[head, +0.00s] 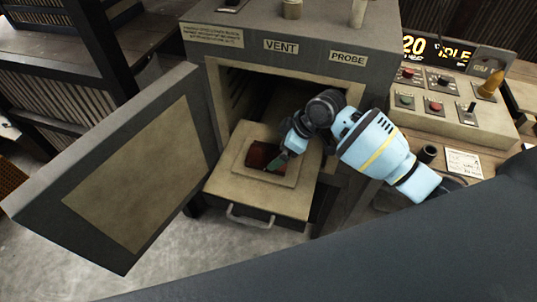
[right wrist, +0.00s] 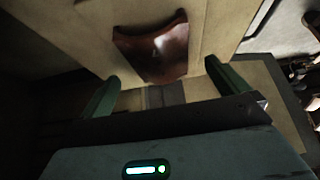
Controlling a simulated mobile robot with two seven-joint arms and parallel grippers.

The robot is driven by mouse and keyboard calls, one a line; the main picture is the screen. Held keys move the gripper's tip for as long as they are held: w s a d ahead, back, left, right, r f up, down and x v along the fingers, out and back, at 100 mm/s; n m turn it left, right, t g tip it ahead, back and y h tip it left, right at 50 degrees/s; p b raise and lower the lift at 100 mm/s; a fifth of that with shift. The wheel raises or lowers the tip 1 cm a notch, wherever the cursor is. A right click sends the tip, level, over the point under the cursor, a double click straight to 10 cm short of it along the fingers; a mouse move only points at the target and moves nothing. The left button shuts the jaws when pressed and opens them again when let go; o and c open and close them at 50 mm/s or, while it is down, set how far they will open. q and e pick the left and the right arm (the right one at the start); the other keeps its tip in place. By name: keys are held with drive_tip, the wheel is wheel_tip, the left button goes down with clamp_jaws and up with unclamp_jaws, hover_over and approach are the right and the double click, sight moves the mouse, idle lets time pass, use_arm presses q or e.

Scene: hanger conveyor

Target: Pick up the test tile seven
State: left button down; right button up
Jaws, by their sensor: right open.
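The test tile is a dark red-brown, glossy, slightly curved piece (head: 260,155). It lies in the recess of the pulled-out tray (head: 238,188) in front of the open kiln. In the right wrist view the tile (right wrist: 152,48) shows just beyond my fingertips, and no number is readable on it. My right gripper (head: 279,161) is over the tile's right side in the head view. In the right wrist view its two green fingers (right wrist: 160,84) are apart with nothing between them. Whether a finger touches the tile cannot be told. My left gripper is not in view.
The kiln (head: 225,60) has VENT and PROBE labels. Its door (head: 120,165) stands open at the left. The tray has a front handle (head: 250,217). A control panel (head: 440,105) with buttons stands at the right, with a note card (head: 464,163) before it.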

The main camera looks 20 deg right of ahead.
sight(272, 153)
drive_tip(key=shift+x, duration=2.55)
drive_tip(key=shift+w+r, duration=0.1)
drive_tip(key=shift+w, duration=0.05)
drive_tip(key=c, duration=1.1)
